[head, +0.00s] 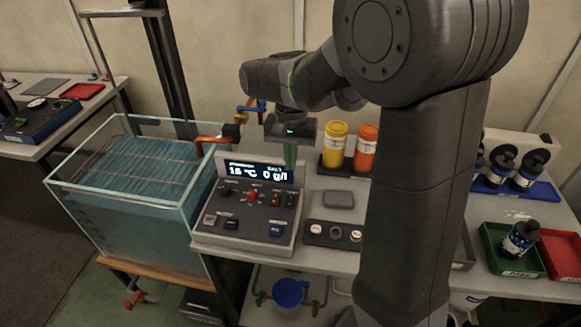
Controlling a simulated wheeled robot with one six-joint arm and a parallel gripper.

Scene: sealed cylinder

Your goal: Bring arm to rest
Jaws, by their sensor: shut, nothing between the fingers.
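My gripper (290,160) hangs at the end of my arm, pointing down behind the control console (248,215). Its green fingers are shut with nothing between them, and their lower tips are partly hidden by the console's display. The display reads "16 °C" and "0 g/l". My arm bends from the upper right down toward the gripper and covers part of the bench.
A glass water tank (130,190) stands left of the console. Yellow (335,145) and orange (366,148) bottles stand right of my gripper. A green tray (497,262) holds a dark bottle (520,240), beside a red tray (562,255).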

